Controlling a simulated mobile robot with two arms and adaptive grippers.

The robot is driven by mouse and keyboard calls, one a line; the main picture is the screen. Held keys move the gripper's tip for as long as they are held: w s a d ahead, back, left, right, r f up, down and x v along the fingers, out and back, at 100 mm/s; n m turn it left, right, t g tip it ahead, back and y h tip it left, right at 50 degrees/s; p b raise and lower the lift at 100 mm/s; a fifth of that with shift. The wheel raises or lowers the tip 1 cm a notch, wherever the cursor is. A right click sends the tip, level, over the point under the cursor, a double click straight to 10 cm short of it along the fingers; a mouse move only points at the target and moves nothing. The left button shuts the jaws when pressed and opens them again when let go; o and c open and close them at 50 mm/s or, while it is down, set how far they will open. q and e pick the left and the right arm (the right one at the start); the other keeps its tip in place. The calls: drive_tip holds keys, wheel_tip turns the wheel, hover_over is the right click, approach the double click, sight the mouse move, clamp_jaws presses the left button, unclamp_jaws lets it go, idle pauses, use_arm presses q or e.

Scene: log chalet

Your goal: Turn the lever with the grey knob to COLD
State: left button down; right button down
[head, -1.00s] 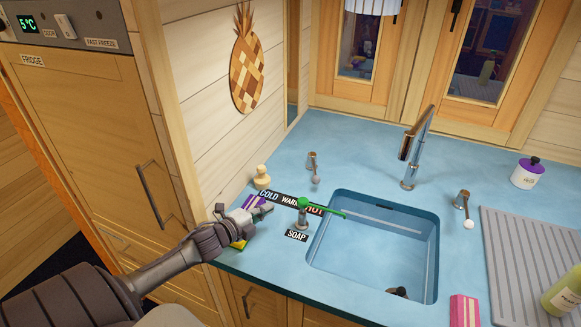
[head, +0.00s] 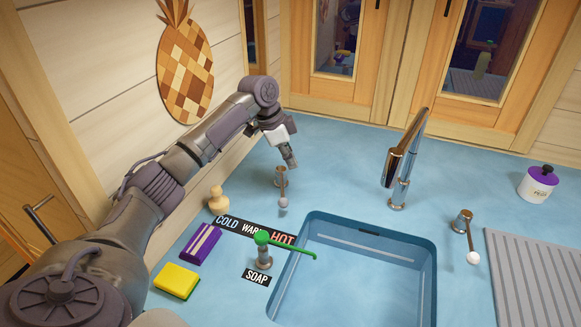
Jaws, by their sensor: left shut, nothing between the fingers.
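The lever with the grey knob (head: 283,204) stands on the blue counter behind the soap pump. Its copper-coloured base (head: 281,174) is at the back and its short arm points toward the front, toward the HOT end of the label strip. The black strip (head: 228,223) reads COLD, WARM, HOT from left to right; the green pump partly covers WARM. My left gripper (head: 291,162) is shut and empty, fingers pointing down, close to the lever's base. I cannot tell whether it touches it. My right gripper is not in view.
A green-topped soap pump (head: 263,250) stands in front of the lever, left of the sink (head: 428,275). A purple box (head: 200,244), yellow sponge (head: 176,281) and wooden stamp-like piece (head: 218,200) lie left. The faucet (head: 403,165) and a white-knobbed lever (head: 472,257) are right.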

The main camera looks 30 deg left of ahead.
sight(282, 185)
use_arm(q)
drive_tip(key=p+x, duration=0.2)
drive_tip(key=x, duration=0.6)
drive_tip(key=shift+w+d+f, duration=0.1)
drive_tip(key=shift+d+f, duration=0.1)
drive_tip(key=shift+f, duration=0.1)
drive_tip(key=s+a+p, duration=0.2)
drive_tip(key=shift+s+a+f, duration=0.15)
drive_tip(key=shift+a, duration=0.25)
drive_tip(key=shift+s+a+f, duration=0.15)
drive_tip(key=shift+s+a, duration=0.1)
drive_tip(key=shift+w, duration=0.15)
